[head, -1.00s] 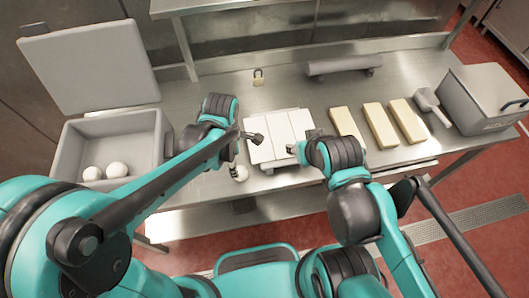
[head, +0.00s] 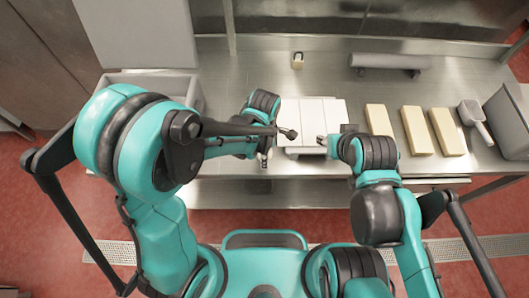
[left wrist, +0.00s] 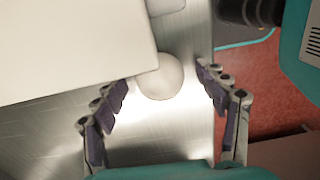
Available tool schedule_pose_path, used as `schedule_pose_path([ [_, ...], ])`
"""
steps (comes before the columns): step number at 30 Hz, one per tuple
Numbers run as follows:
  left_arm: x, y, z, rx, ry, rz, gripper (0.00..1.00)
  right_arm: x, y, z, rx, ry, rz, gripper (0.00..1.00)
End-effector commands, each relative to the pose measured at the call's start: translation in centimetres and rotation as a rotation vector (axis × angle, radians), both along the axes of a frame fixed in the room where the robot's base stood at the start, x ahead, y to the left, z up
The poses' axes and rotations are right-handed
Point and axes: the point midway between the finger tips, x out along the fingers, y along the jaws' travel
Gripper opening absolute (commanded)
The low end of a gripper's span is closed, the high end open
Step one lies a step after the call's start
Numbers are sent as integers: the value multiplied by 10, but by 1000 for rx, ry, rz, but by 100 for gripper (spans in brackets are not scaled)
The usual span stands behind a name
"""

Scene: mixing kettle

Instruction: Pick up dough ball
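A round white dough ball (left wrist: 160,77) shows in the left wrist view, on the steel table beside the corner of a pale flat board. It lies between the tips of my left gripper (left wrist: 164,80), whose fingers are spread wide with visible space on both sides of the ball. In the head view my left gripper (head: 265,157) points down at the table's front, left of the board; the ball is not clear there. My right gripper (head: 321,142) is at the board's front right, too small to read its opening.
The white board (head: 312,115) lies mid-table. Several tan blocks (head: 416,130), a scoop (head: 475,120) and a grey container (head: 508,120) are at the right. A grey roller (head: 388,62) lies behind. A grey bin (head: 150,82) at the left is mostly hidden by my arm.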

Motion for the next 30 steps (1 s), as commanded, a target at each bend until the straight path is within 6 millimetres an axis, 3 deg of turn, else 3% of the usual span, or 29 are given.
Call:
schedule_pose_path([
  [1, 0, 0, 0, 0, 0, 0, 62, 0, 0, 0, 0, 0, 0, 40],
  [6, 0, 0, 0, 0, 0, 0, 19, 0, 0, 0, 0, 0, 0, 40],
  [19, 0, 0, 8, 0, 0, 0, 18, 0, 0, 3, 0, 0, 0, 40],
  [30, 0, 0, 80, 0, 0, 0, 18, 0, 0, 26, 0, 0, 0, 40],
])
